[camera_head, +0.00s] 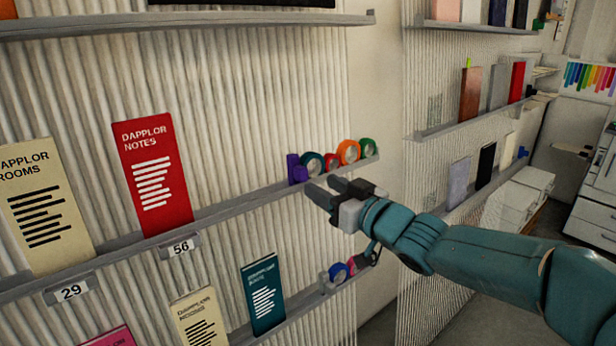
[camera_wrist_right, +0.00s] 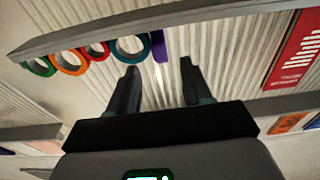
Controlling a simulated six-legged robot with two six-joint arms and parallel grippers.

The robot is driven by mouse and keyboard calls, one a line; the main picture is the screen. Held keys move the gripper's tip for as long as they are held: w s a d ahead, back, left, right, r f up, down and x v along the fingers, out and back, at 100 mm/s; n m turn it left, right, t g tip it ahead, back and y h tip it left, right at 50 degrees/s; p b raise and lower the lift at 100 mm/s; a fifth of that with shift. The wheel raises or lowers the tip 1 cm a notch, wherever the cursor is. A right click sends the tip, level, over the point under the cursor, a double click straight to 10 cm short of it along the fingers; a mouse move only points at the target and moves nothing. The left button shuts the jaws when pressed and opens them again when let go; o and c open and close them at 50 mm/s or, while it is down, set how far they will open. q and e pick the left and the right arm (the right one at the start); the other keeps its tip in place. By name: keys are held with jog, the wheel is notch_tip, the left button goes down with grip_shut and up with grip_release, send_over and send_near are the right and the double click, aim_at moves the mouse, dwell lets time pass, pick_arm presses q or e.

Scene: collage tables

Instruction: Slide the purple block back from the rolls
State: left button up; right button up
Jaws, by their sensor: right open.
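The purple block (camera_head: 297,168) stands upright on the grey shelf at the left end of a row of tape rolls. The nearest roll is teal (camera_head: 313,165), right beside the block; then come a red roll (camera_head: 331,162), an orange roll (camera_head: 348,151) and a green roll (camera_head: 367,148). In the wrist view the purple block (camera_wrist_right: 159,46) shows next to the blue-teal roll (camera_wrist_right: 130,47). My right gripper (camera_head: 322,188) is open and empty, in front of and below the shelf edge, near the block. In the wrist view its fingers (camera_wrist_right: 160,85) are apart, not touching the block. My left gripper is not in view.
The shelf (camera_head: 225,208) carries a red booklet (camera_head: 153,173) and a cream booklet (camera_head: 43,205) to the left. Its front between the red booklet and the block is bare. A lower shelf (camera_head: 300,305) holds more rolls (camera_head: 338,272) and a dark teal booklet (camera_head: 263,294).

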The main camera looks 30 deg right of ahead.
aim_at(305, 177)
jog(key=w, duration=0.5)
jog(key=shift+w+a+f, duration=0.15)
jog(key=shift+w+f, duration=0.05)
jog(key=shift+w, duration=0.15)
jog(key=shift+w+r+p, duration=0.15)
jog(key=shift+r+p, duration=0.05)
jog(key=shift+p, duration=0.1)
jog(key=shift+w+f, duration=0.2)
jog(key=shift+w, duration=0.15)
jog(key=shift+s+r, duration=0.1)
jog(key=shift+s, duration=0.1)
grip_shut()
